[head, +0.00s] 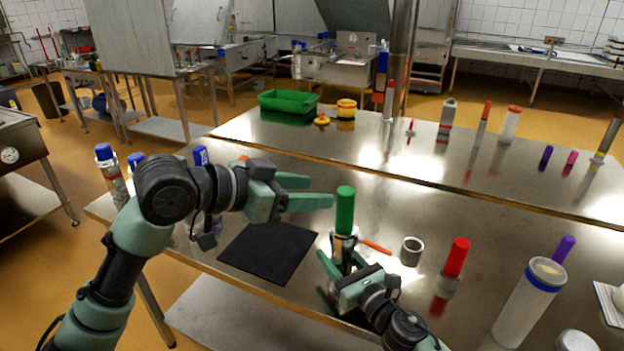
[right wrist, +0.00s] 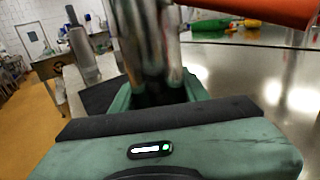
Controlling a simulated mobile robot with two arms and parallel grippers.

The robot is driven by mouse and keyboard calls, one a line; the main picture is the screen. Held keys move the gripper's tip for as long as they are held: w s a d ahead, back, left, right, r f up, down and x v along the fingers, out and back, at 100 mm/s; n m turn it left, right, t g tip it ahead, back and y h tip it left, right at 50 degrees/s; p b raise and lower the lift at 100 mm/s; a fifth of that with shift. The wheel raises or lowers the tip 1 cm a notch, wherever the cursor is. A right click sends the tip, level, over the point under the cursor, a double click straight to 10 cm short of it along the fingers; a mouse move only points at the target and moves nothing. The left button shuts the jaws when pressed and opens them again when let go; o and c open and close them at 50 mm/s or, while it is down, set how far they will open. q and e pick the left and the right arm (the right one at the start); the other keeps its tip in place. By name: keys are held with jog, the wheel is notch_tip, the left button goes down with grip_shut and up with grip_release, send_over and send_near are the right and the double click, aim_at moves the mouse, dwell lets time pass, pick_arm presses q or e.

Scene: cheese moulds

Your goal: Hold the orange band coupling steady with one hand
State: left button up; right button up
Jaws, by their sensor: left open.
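No coupling with a clear orange band can be made out. A metal cylinder (head: 343,247) with a green upper part (head: 345,210) stands upright on the near table. An orange bar (head: 376,247) shows beside it; an orange-red bar (right wrist: 270,10) also crosses the top of the right wrist view. My left gripper (head: 320,191) is open and empty, its lower fingertip just left of the green part. My right gripper (head: 342,262) has its fingers on either side of the metal cylinder (right wrist: 150,45); I cannot tell whether they press on it.
A grey ring (head: 411,251) and a red-topped cylinder (head: 456,262) stand to the right. A black mat (head: 268,253) lies to the left. A white cylinder with a blue band (head: 524,305) stands at the front right. The back table holds a green crate (head: 288,102).

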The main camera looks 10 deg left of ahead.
jog(key=o, duration=0.5)
